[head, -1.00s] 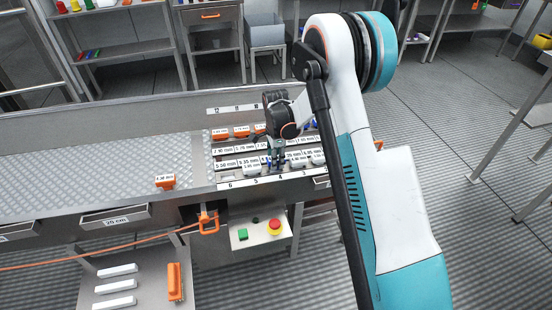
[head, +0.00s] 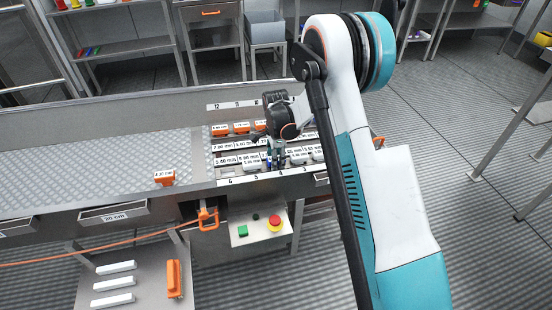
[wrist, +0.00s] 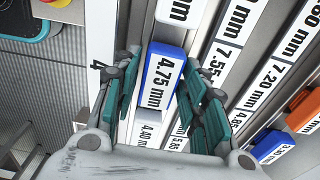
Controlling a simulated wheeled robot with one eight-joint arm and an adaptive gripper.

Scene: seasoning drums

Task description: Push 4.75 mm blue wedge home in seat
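The blue wedge (wrist: 160,78), with a white label reading 4.75 mm, lies in a row of the rack beside the ledge numeral 4 in the wrist view. My gripper (wrist: 165,82) straddles it with its teal-padded fingers. A narrow gap shows between the left finger and the wedge, and the fingers look open around it. In the head view my gripper (head: 277,157) points down at the front row of the rack (head: 235,181). The wedge's underside and seat are hidden, so how deep it sits cannot be told.
Pale labelled blocks stand close by, including 4.40 mm (wrist: 148,134) and 7.55 mm (wrist: 212,62). Orange blocks (wrist: 303,108) and another blue block (wrist: 272,146) lie to the right. An orange block (head: 164,177) stands alone on the left bench, which is otherwise clear.

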